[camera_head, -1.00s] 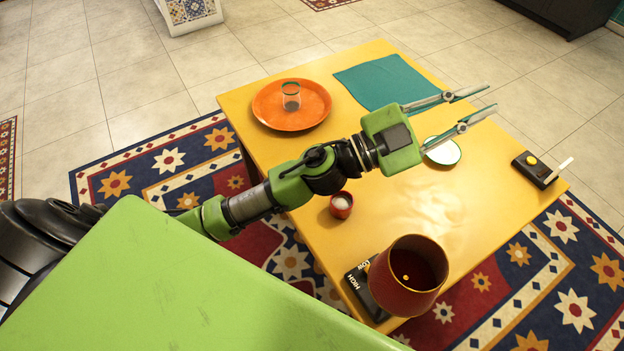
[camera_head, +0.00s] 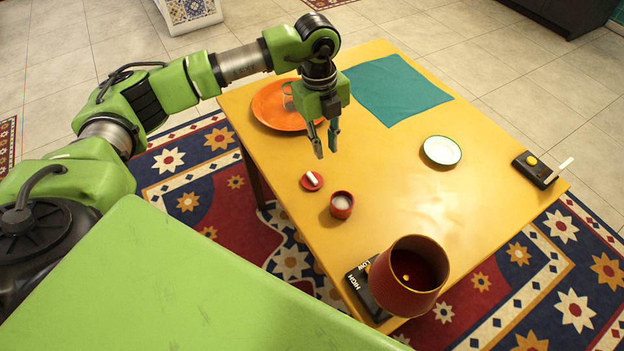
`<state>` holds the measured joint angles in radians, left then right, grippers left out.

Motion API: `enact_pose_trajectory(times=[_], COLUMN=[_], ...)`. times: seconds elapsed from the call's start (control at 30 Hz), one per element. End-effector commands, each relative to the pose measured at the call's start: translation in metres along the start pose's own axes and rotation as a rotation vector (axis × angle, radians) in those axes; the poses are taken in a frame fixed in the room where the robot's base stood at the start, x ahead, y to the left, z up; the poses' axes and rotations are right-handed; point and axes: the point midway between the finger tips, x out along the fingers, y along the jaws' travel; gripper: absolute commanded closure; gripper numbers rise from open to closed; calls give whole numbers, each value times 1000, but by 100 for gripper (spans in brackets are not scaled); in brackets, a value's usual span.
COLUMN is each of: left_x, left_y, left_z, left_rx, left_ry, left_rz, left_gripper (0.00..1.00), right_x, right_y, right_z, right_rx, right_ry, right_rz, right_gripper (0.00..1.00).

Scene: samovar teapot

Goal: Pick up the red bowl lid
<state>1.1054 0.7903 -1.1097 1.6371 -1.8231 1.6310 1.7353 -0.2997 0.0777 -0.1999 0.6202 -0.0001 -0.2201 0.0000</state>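The small red lid (camera_head: 312,181) with a white knob lies flat on the yellow table, near its left edge. The red bowl (camera_head: 342,205) stands just right of and in front of the lid, with something whitish inside. My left gripper (camera_head: 326,152) points down above the table, a little beyond the lid in the picture. Its two fingers are apart with nothing between them. It is not touching the lid. My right gripper is not in view.
An orange tray (camera_head: 270,108) with a clear glass is partly behind my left arm. A large red pot (camera_head: 408,277) stands at the front edge.

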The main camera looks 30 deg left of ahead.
Motion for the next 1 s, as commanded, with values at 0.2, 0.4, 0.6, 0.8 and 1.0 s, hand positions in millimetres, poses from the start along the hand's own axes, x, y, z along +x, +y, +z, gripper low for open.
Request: enact_pose_trajectory(times=[0.2, 0.4, 0.6, 0.8, 1.0], left_x=[-2, 36, 68, 80, 109], left_y=[17, 20, 21, 23, 28], left_z=[28, 30, 32, 33, 33], left_rx=[-65, -64, -62, -61, -61], left_ry=[-79, -77, -76, -75, -74], left_rz=[64, 66, 63, 62, 64], left_gripper=[83, 83, 83, 83, 83], right_x=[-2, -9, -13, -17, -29], right_y=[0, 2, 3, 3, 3], right_z=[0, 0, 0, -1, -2], right_rx=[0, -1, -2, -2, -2], right_ry=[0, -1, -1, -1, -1], right_rz=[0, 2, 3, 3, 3], right_gripper=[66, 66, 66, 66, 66])
